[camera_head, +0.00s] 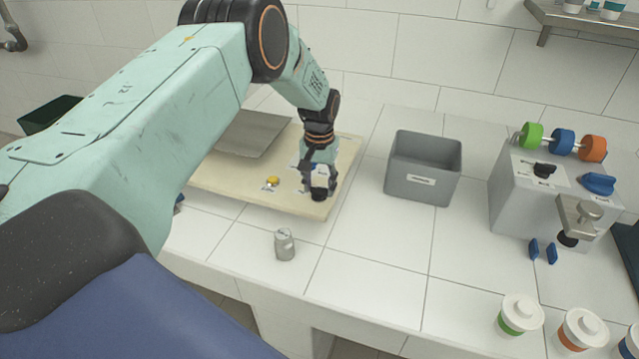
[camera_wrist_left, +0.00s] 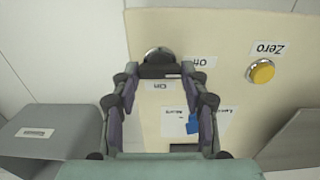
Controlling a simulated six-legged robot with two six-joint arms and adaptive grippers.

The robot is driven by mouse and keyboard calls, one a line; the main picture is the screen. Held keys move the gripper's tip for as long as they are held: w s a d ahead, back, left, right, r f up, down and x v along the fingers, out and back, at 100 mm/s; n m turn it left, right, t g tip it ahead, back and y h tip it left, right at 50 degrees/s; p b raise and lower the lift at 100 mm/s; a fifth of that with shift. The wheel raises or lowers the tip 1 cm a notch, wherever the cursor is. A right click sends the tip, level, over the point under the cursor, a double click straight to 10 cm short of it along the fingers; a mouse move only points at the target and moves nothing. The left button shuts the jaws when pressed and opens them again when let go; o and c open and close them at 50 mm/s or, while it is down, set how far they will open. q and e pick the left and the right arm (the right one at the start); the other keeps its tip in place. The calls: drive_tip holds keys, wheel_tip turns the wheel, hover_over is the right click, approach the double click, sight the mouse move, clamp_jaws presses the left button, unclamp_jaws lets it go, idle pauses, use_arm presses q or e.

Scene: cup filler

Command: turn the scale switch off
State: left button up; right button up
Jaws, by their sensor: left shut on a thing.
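The scale is a wide beige slab (camera_head: 230,188) on the white counter, with a grey metal plate (camera_head: 255,132). The scale switch is a black rotary knob (camera_wrist_left: 158,58) at the slab's edge, beside labels reading "Off" and "On". My left gripper (camera_head: 319,192) is down at this knob. In the left wrist view its two fingers (camera_wrist_left: 163,76) stand either side of the knob's dark handle and are shut on it. The handle lies crosswise in that view. A yellow button (camera_wrist_left: 261,71) labelled "Zero" is apart from the gripper. My right gripper is not in view.
A grey bin (camera_head: 422,170) stands right of the scale. A small metal canister (camera_head: 285,245) stands in front of it. A grey dispenser (camera_head: 545,195) with coloured knobs is at the right, and lidded cups (camera_head: 520,313) are at the front right.

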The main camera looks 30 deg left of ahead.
sight(319, 188)
use_arm(q)
drive_tip(key=o, duration=0.7)
drive_tip(key=shift+w+r, duration=0.15)
drive_tip(key=o, duration=0.5)
drive_tip(key=shift+s, duration=0.2)
drive_tip(key=shift+c, duration=0.2)
wheel_tip(319, 188, up, 12)
